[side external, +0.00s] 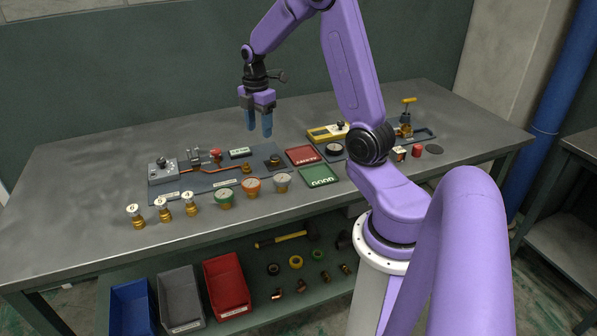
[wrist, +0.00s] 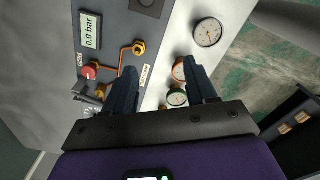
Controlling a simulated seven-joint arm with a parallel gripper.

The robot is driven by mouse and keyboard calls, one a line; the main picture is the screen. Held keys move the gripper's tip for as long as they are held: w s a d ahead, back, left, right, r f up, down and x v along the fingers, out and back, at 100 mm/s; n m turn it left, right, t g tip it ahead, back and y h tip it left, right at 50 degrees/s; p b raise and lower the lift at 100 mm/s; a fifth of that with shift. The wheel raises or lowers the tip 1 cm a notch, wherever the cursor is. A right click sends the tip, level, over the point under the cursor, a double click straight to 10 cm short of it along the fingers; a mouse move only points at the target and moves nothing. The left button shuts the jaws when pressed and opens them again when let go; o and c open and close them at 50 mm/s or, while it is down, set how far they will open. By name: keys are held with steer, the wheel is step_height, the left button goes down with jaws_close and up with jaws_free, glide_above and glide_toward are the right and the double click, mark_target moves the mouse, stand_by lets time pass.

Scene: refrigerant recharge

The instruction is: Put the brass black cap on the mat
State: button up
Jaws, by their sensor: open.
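My gripper (side external: 254,128) is open and empty, high above the back of the bench, fingers pointing down. The wrist view shows its two blue fingers (wrist: 161,70) spread apart with nothing between them. I cannot pick out the brass black cap for certain. A flat dark round mat (side external: 435,150) lies near the bench's right end, beside a red cylinder (side external: 417,151).
A grey panel (side external: 205,184) carries a display (wrist: 90,31), red knob (wrist: 90,71) and copper pipe. Gauges (side external: 252,187) and brass fittings (side external: 163,208) stand along the front. Red (side external: 301,156) and green (side external: 318,175) trays lie mid-bench. My arm crosses the bench's right half; its left end is clear.

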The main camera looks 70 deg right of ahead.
steer(key=s+a+r, duration=0.2)
steer(key=s+a, duration=0.2)
steer(key=a, duration=0.6)
steer(key=s+a+r, duration=0.1)
steer(key=s+a, duration=0.3)
steer(key=a, duration=0.7)
steer(key=s+a+m, duration=0.1)
steer(key=s+a, duration=0.2)
steer(key=s, duration=0.5)
steer(key=s+a+m, duration=0.1)
steer(key=s+a, duration=0.2)
steer(key=s, duration=0.6)
steer(key=shift+r, duration=0.4)
